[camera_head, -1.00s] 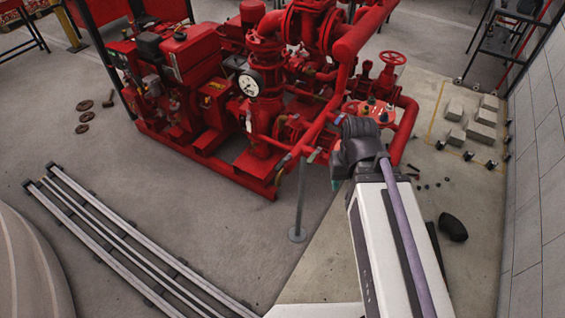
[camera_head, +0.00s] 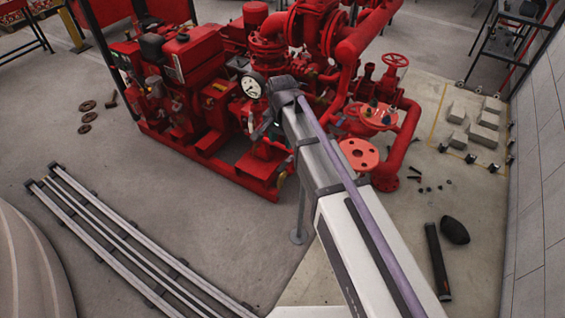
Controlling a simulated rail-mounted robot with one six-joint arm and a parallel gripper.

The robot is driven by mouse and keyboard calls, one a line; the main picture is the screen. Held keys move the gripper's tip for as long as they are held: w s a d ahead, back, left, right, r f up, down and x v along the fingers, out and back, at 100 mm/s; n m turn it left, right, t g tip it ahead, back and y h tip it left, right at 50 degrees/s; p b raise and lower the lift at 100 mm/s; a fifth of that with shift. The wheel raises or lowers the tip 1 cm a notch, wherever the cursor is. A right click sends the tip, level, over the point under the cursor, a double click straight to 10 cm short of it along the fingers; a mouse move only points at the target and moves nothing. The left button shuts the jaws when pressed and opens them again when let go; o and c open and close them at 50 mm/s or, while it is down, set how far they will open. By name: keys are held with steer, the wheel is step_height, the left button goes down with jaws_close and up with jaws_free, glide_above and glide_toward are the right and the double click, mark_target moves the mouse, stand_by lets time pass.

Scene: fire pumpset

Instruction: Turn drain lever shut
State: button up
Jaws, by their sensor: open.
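The red fire pumpset (camera_head: 205,150) stands on the grey floor. I cannot pick out the drain lever for sure; the arm covers part of the pipework at the pump's front. A small yellowish fitting (camera_head: 281,180) shows low at the pump's front, left of the arm. My gripper (camera_head: 262,130) is at the far end of my arm, just below the white pressure gauge (camera_head: 252,86), in front of the red pump body. It is mostly hidden by the wrist and looks small here. It is open, and I see nothing held in it.
A red pipe with a round flange (camera_head: 359,154) and a red handwheel (camera_head: 395,60) are right of the arm. A thin support post (camera_head: 299,225) stands below it. Black pipe pieces (camera_head: 454,229) and concrete blocks (camera_head: 482,135) lie at right. Metal rails (camera_head: 120,240) cross the left floor.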

mark_target(283, 166)
step_height(283, 166, down, 11)
steer(key=b, duration=1.1)
steer(key=shift+s+d, duration=0.1)
steer(key=shift+s, duration=0.05)
steer(key=shift+r, duration=0.15)
steer(key=shift+c, duration=0.3)
jaws_close()
